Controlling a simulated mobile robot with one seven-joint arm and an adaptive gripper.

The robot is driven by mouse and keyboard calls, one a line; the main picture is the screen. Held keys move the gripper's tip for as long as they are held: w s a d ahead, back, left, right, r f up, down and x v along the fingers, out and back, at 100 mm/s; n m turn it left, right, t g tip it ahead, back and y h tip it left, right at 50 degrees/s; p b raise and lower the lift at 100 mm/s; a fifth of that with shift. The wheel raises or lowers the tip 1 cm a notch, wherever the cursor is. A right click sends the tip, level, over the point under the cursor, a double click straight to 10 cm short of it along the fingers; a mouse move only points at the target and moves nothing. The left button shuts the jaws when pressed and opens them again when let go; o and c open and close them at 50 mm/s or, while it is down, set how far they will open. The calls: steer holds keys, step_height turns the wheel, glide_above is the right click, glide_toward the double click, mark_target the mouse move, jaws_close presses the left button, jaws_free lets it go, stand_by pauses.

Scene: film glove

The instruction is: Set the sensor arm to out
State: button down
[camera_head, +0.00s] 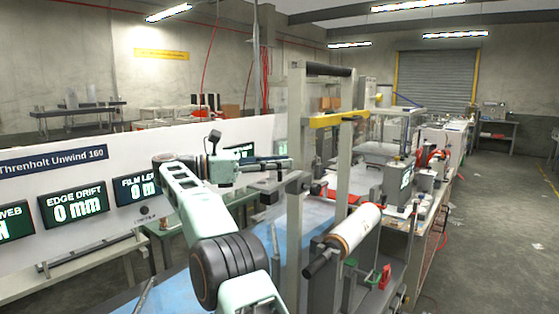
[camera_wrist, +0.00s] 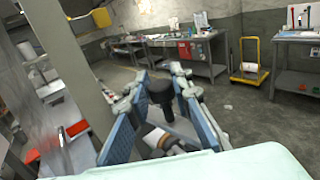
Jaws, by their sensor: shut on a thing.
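My gripper (camera_head: 284,163) reaches right from my pale arm, close to the left upright of the unwind frame. In the wrist view its two blue-padded fingers (camera_wrist: 160,84) stand either side of a dark knob (camera_wrist: 160,92), and they are shut on it. I take this knob to be the handle of the sensor arm. A grey bracket arm (camera_head: 287,186), which looks like the sensor arm, sticks out left from the upright just below my gripper. Its join to the knob is hidden, and I cannot read its set position.
A film roll (camera_head: 357,230) with a black-ended shaft sits right of the upright (camera_head: 299,150). A white display board (camera_head: 75,170) with several readouts stands at left. Benches with equipment line the right, beside a clear floor aisle (camera_head: 500,210).

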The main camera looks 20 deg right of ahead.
steer(key=shift+r, duration=0.15)
steer(key=c, duration=1.7)
jaws_free()
steer(key=shift+d, duration=0.15)
steer(key=shift+f+t+b, duration=0.3)
steer(key=shift+b, duration=0.6)
